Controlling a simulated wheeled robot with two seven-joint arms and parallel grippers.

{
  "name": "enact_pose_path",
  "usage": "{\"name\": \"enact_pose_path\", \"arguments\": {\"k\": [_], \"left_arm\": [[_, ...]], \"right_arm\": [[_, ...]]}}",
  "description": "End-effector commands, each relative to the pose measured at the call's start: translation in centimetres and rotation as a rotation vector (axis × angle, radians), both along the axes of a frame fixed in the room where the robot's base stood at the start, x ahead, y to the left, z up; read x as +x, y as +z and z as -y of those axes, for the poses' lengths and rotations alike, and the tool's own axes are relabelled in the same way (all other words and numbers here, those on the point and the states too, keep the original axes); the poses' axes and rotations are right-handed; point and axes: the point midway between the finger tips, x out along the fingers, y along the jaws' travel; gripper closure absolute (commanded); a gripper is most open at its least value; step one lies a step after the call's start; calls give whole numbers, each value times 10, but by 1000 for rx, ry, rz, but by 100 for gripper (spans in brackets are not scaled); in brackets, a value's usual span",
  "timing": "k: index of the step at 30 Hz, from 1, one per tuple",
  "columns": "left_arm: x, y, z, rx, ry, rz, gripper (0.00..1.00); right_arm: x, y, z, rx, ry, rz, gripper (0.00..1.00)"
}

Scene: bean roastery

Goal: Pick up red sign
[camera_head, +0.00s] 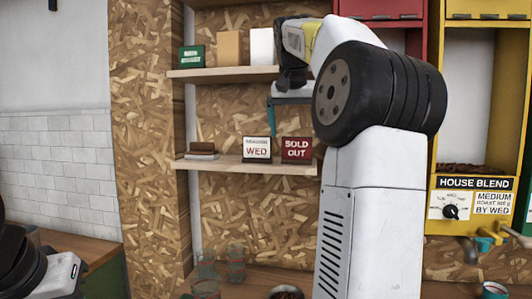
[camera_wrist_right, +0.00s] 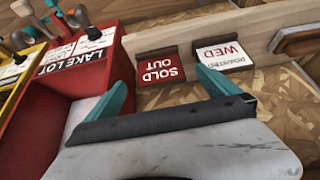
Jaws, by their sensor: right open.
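The red sign (camera_head: 297,150) reads SOLD OUT and stands on the lower wall shelf in the head view. It also shows upside down in the right wrist view (camera_wrist_right: 160,72), between the lines of my two teal fingers. My right gripper (camera_head: 281,112) is open and empty, above the shelf and the signs; its fingertips show in the wrist view (camera_wrist_right: 160,78). The fingers do not visibly touch the sign. One finger is mostly hidden in the head view. Only part of my left arm shows at the lower left; its gripper is out of view.
A white WED sign (camera_head: 257,149) stands just left of the red one on the lower shelf (camera_head: 240,165). The upper shelf (camera_head: 222,74) holds a green box (camera_head: 192,57) and bags. Red and yellow bean bins stand right.

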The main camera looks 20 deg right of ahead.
Motion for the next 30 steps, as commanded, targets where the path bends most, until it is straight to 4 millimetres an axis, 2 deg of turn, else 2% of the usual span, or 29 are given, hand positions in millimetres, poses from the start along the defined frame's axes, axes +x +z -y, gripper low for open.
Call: {"name": "enact_pose_path", "arguments": {"k": [5,19,28,30], "left_arm": [[0,0,0,0,0,0,100],[0,0,0,0,0,0,100],[0,0,0,0,0,0,100],[0,0,0,0,0,0,100]], "right_arm": [[6,-6,6,-5,-17,-2,0],[32,-59,24,-5,-14,-1,0],[35,-64,25,-5,-13,2,0],[35,-64,25,-5,-13,2,12]]}}
